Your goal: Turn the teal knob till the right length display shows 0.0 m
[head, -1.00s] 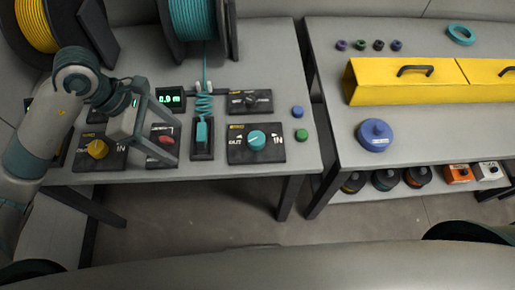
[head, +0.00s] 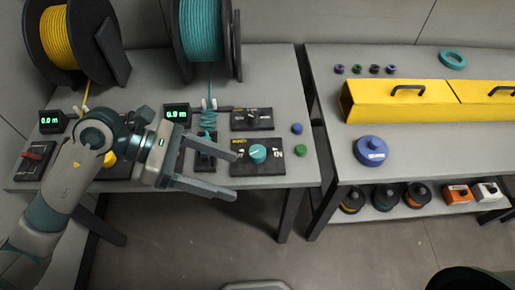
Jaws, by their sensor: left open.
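The teal knob (head: 258,153) sits on a dark panel (head: 270,167) at the front right of the left table, with an IN label on its right. The right length display (head: 177,112) is lit green and appears to read 0.0 m, though the digits are small. My left gripper (head: 234,173) is open and empty. Its fingers point right, with the upper fingertip just left of the knob and the lower one in front of the panel's left part. I cannot tell whether a finger touches the panel. My right gripper is not in view.
A teal spool (head: 203,32) and a yellow spool (head: 57,35) stand behind. The left display (head: 52,121) also appears to read 0.0 m. A black-knob panel (head: 252,118) is behind the teal knob. Blue (head: 297,129) and green (head: 300,151) caps lie to its right.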

